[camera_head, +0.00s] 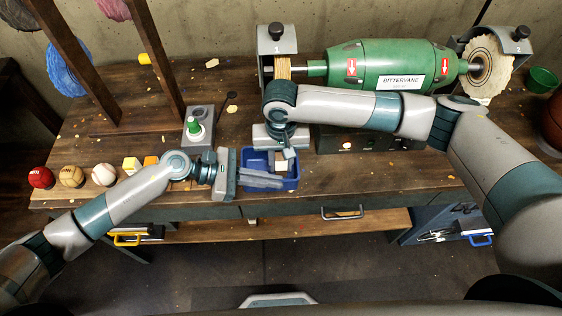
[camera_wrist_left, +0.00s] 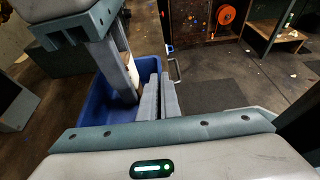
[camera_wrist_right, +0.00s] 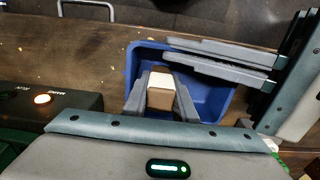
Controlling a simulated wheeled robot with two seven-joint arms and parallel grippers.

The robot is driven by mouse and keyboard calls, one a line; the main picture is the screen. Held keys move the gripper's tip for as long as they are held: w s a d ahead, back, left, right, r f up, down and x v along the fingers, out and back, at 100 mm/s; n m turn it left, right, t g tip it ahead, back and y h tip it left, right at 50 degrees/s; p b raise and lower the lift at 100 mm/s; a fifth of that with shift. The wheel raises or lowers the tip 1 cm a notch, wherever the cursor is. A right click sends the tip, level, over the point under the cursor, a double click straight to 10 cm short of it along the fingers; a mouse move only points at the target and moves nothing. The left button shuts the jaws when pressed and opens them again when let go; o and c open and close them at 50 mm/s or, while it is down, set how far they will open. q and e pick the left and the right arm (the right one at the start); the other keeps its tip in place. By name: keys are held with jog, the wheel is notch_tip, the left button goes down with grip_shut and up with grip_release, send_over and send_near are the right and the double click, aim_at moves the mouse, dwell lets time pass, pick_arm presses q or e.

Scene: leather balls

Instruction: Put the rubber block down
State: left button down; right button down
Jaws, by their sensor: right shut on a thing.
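The rubber block (camera_wrist_right: 160,91), tan with a pale end, sits between the two fingers of my right gripper (camera_wrist_right: 161,100), which is shut on it. In the right wrist view the block is over the blue bin (camera_wrist_right: 213,108); I cannot tell whether it touches the bin's floor. In the head view my right gripper (camera_head: 287,160) reaches down at the blue bin (camera_head: 291,184) from behind and mostly hides the block. My left gripper (camera_head: 262,182) is shut and empty, its fingers lying across the bin. They show close together in the left wrist view (camera_wrist_left: 160,98).
The bin stands near the bench's front edge. Red (camera_head: 41,178), tan (camera_head: 71,176) and white (camera_head: 104,174) balls sit at the left.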

jog(key=shift+f, duration=0.1)
jog(key=c, duration=1.5)
grip_release()
jog(key=shift+o, duration=0.2)
jog(key=shift+r, duration=0.2)
notch_tip(320, 180, up, 12)
jog(key=shift+f, duration=0.1)
pick_arm(q)
jog(key=c, duration=1.9)
grip_release()
jog(key=shift+a, duration=0.15)
